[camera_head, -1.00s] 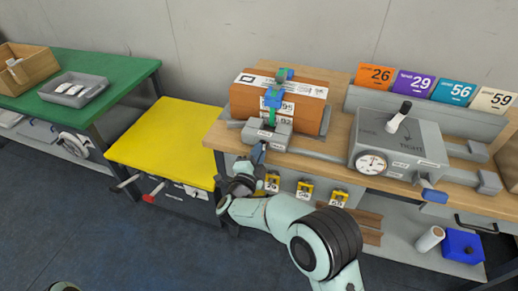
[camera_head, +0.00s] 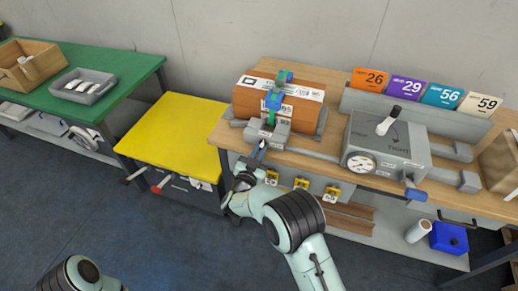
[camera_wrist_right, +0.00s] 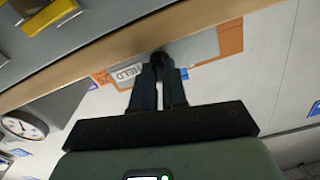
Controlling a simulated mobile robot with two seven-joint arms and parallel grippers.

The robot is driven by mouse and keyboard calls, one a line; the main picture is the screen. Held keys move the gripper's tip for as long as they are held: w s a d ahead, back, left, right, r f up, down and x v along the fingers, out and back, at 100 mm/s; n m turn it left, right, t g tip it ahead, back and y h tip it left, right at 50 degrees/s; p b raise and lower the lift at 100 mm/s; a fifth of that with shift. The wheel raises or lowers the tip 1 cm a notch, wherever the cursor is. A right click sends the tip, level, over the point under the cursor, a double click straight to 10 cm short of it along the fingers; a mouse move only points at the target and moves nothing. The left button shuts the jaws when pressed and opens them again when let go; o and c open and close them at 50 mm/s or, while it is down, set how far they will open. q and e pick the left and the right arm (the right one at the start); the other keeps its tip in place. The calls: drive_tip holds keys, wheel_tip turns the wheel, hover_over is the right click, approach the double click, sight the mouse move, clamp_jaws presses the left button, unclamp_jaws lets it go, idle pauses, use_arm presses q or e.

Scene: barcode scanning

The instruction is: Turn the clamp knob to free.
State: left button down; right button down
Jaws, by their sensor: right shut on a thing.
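The grey clamp block (camera_head: 262,133) sits at the front left of the wooden bench, against an orange-brown box (camera_head: 277,92). My right gripper (camera_head: 261,150) reaches up to the front of this block. In the right wrist view, the gripper (camera_wrist_right: 161,78) is shut on the small dark clamp knob (camera_wrist_right: 160,58), which lies between the fingertips. A white label reading "HELD" (camera_wrist_right: 124,75) shows beside it. The knob is mostly hidden by the fingers, and its turn angle cannot be told. Part of my left arm shows at the lower left of the head view, without its gripper.
A grey box (camera_head: 385,145) with a dial, a lever and the word "TIGHT" stands on the bench (camera_head: 345,178) to the right. Numbered cards stand behind it. Yellow pieces hang under the bench's front edge. A yellow table (camera_head: 172,135) stands to the left.

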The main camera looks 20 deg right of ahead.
drive_tip(key=shift+n+p, duration=0.6)
drive_tip(key=shift+n, duration=0.6)
drive_tip(key=c, duration=1.4)
unclamp_jaws()
drive_tip(key=shift+c, duration=0.2)
drive_tip(key=shift+s, duration=0.1)
drive_tip(key=v, duration=1.3)
drive_tip(key=shift+s+a, duration=0.1)
drive_tip(key=shift+a, duration=0.05)
